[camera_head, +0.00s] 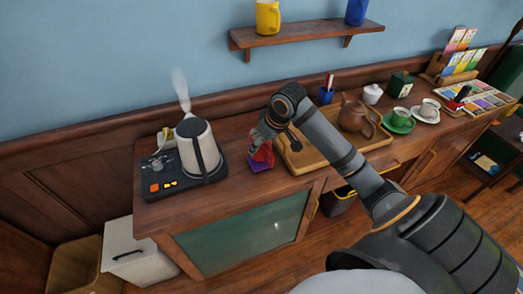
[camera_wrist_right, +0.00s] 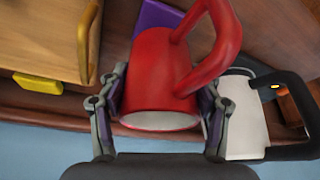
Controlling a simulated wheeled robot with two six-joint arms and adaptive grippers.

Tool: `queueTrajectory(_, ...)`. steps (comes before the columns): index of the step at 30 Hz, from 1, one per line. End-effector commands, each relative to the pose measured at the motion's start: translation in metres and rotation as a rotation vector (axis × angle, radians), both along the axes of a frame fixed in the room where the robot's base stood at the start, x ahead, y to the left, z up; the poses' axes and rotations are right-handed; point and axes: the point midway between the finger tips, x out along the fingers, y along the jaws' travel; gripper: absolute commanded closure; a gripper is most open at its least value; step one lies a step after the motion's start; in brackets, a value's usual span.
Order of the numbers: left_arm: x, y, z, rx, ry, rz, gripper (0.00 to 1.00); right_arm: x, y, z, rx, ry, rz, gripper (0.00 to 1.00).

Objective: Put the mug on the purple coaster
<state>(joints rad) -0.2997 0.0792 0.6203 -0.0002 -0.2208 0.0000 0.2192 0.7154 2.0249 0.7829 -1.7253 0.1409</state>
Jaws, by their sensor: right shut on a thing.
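The red mug (camera_wrist_right: 160,62) is between the fingers of my right gripper (camera_wrist_right: 163,92), which is shut on its body. Its handle curves up to the right in the right wrist view. In the head view the mug (camera_head: 263,154) is partly hidden by my right gripper (camera_head: 262,138). The purple coaster (camera_head: 258,168) lies on the wooden counter, right below the mug in the head view. A part of it (camera_wrist_right: 155,17) shows behind the mug in the right wrist view. I cannot tell whether the mug touches the coaster. My left gripper is not in view.
A steaming kettle (camera_head: 199,147) stands on a dark base left of the coaster. A wooden tray (camera_head: 300,160) with a brown teapot (camera_head: 354,116) is close on the right. A wall shelf (camera_head: 310,34) holds a yellow mug and a blue mug above.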

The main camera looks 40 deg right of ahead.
Motion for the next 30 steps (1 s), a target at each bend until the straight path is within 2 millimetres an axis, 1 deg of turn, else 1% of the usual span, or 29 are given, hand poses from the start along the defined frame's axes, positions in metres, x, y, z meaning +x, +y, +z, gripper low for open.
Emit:
queueTrajectory(4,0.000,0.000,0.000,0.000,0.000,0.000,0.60,0.002,0.000,-0.001,0.001,-0.001,0.000,0.78)
queueTrajectory(6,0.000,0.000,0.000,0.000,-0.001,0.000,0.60,0.004,0.002,-0.005,0.002,0.000,0.000,0.78)
queueTrajectory(12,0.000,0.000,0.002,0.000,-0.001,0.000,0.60,0.004,0.002,-0.035,0.001,0.004,0.002,0.78)
queueTrajectory(22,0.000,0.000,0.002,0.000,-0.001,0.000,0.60,0.005,0.001,-0.038,0.000,0.000,0.001,0.78)
queueTrajectory(23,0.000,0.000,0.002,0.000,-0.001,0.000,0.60,0.005,0.001,-0.039,0.000,0.001,0.000,0.34)
queueTrajectory(27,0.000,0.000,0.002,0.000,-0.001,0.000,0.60,0.005,0.001,-0.039,-0.001,0.001,0.001,0.15)
queueTrajectory(28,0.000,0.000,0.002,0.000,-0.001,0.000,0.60,0.005,0.001,-0.039,-0.001,0.001,0.001,0.13)
queueTrajectory(30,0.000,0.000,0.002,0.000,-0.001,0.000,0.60,0.005,0.001,-0.039,-0.001,0.001,0.001,0.13)
